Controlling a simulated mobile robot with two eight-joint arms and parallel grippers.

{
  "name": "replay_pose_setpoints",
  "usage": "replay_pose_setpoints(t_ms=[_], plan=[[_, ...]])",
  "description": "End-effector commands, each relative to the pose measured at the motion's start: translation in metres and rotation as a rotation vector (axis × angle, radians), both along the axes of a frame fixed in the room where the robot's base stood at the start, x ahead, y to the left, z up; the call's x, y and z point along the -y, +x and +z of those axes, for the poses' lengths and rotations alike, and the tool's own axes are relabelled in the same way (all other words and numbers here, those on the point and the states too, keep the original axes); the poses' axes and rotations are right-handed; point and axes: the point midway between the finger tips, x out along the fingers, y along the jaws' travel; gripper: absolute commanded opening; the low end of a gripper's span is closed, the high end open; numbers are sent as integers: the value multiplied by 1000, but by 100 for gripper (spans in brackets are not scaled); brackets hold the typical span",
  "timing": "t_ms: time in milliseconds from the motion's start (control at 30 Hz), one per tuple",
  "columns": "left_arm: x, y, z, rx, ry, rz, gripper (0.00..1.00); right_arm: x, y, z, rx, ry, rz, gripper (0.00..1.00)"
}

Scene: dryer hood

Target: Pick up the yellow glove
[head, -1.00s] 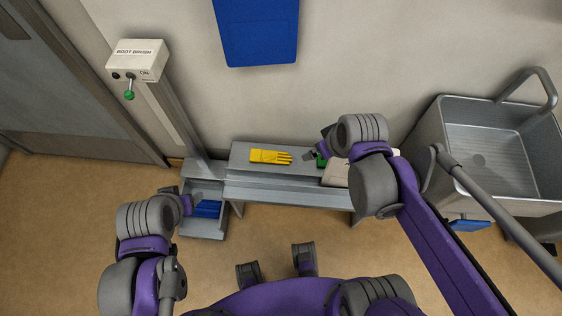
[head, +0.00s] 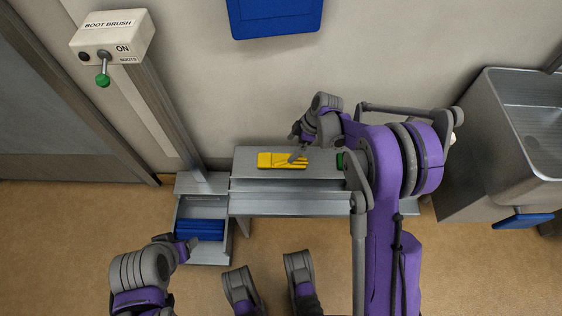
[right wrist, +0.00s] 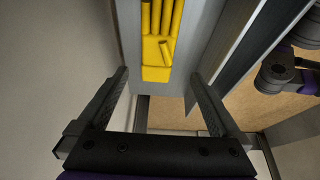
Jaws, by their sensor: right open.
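The yellow glove (head: 278,161) lies flat on the grey metal bench (head: 262,184) against the wall, its fingers pointing right in the head view. My right gripper (head: 297,146) is over the glove's finger end, hiding a little of it. In the right wrist view the glove (right wrist: 158,50) shows ahead, between and beyond the open fingers of the right gripper (right wrist: 158,76). Nothing is held between them. My left gripper (head: 189,246) is low at the left, near the boot brush tray; its jaw opening is unclear.
A boot brush unit with a blue roller (head: 199,229) stands left of the bench, its switch box (head: 112,38) on a post. A green item (head: 340,160) is right of the glove, partly hidden by my arm. A steel sink (head: 500,150) stands at the right.

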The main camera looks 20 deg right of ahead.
Motion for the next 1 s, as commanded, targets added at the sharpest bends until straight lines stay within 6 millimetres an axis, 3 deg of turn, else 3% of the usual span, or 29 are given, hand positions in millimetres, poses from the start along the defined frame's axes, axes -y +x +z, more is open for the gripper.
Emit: replay_pose_setpoints(t_ms=[133,367,633,933,1000], plan=[[0,1,-8,-3,0,0,65,-10,3,-25,-1,0,1,100],[0,2,-14,-5,0,0,65,-16,5,-43,-1,-1,-1,100],[0,3,-29,-9,0,0,65,-27,12,-80,0,0,-1,100],[0,4,-29,-9,0,0,65,-30,13,-85,0,-1,-2,100],[0,4,-29,-9,0,0,65,-30,13,-85,0,-1,-2,87]])
